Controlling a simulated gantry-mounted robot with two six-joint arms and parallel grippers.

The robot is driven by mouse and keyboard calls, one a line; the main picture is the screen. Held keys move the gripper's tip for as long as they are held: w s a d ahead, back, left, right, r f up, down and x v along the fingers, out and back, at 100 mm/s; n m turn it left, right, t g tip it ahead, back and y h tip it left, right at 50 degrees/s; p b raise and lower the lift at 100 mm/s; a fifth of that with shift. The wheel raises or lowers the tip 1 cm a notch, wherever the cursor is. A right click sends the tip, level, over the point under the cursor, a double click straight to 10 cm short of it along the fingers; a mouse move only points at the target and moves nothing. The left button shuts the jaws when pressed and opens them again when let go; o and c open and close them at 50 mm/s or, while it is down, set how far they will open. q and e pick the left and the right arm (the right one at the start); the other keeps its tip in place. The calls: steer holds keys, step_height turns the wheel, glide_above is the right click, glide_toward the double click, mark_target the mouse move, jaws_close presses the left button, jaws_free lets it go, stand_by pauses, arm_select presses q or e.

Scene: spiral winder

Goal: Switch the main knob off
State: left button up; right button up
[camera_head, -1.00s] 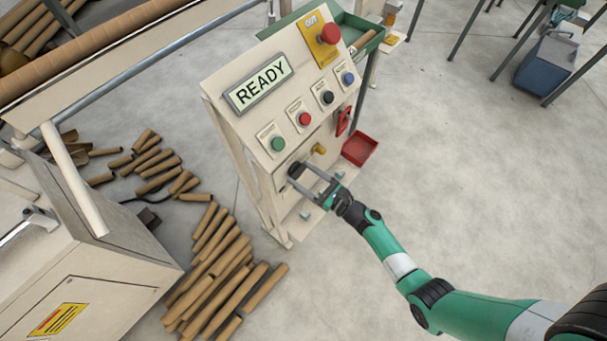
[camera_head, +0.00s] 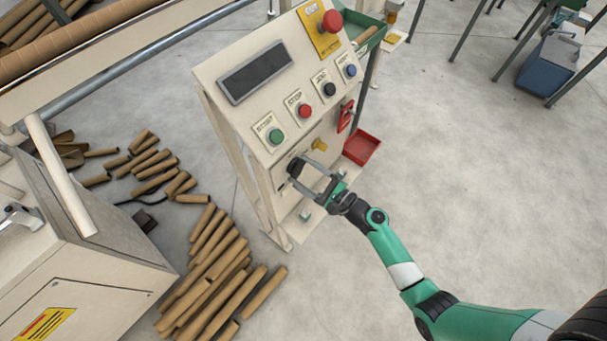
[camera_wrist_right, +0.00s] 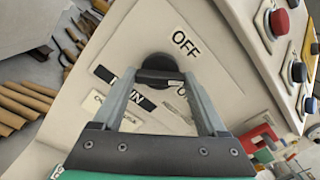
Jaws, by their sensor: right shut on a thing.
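The main knob (camera_head: 296,167) is a black rotary knob on the front face of the cream control panel, below the green START button. In the right wrist view the knob (camera_wrist_right: 160,70) has an OFF label (camera_wrist_right: 185,42) just beyond it and a second, partly hidden label by the right finger. My right gripper (camera_head: 306,174) has its two fingers on either side of the knob's grip bar and is shut on it. The panel's display (camera_head: 255,73) is dark and blank. My left gripper is not in view.
Green (camera_head: 276,136), red (camera_head: 302,112), black and blue buttons and a red emergency stop (camera_head: 332,20) sit on the panel above. Cardboard tubes (camera_head: 215,270) lie on the floor.

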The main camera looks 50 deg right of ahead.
steer(key=shift+n+b, duration=2.65)
steer(key=shift+n, duration=2.45)
steer(key=o, duration=1.3)
steer(key=s, duration=1.1)
steer(key=shift+s+d+p, duration=0.3)
steer(key=shift+d, duration=0.1)
